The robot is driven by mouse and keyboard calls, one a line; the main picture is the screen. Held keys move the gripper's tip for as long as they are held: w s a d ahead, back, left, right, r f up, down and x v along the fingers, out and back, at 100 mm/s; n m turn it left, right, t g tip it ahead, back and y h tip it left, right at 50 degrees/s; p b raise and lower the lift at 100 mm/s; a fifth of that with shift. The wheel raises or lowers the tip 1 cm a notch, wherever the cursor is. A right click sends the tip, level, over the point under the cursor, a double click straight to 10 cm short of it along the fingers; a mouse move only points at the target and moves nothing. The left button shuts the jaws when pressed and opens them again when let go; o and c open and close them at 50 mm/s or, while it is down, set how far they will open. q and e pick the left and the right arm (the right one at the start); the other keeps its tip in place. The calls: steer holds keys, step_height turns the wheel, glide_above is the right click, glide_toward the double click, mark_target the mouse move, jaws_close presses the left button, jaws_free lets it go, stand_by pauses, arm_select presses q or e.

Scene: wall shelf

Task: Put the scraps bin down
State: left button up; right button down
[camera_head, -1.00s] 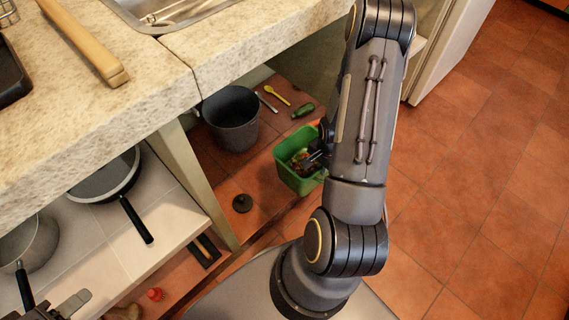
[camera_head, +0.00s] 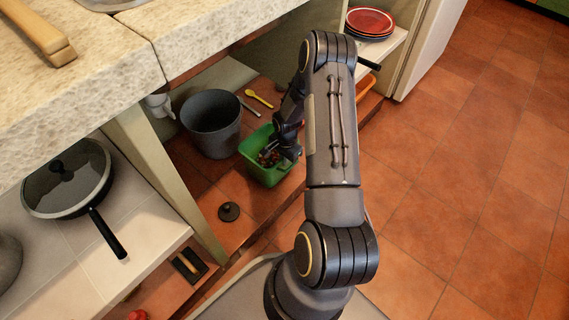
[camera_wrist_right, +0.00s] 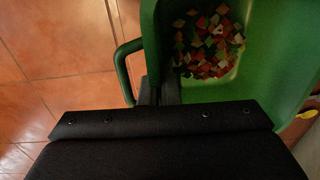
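The scraps bin (camera_head: 253,167) is a small green open box with colourful scraps inside, below the counter in the head view. It also fills the upper right of the right wrist view (camera_wrist_right: 277,60), with a green loop handle on its left side. My right gripper (camera_head: 280,147) reaches down to the bin's right side. In the wrist view its fingers (camera_wrist_right: 160,92) are close together on the bin's wall beside the handle, so it is shut on the bin. I cannot tell whether the bin's base touches the floor. My left gripper is not in view.
A dark grey bucket (camera_head: 211,128) stands just left of the bin. A yellow spoon (camera_head: 259,99) and another utensil lie behind, and a dark round stopper (camera_head: 229,211) lies in front. A counter leg (camera_head: 165,175) and shelf with a lidded pan (camera_head: 68,180) are at left.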

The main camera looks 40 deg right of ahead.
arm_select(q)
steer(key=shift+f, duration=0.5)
arm_select(e)
steer(key=shift+f, duration=0.7)
steer(key=shift+f, duration=0.15)
steer(key=c, duration=1.7)
jaws_free()
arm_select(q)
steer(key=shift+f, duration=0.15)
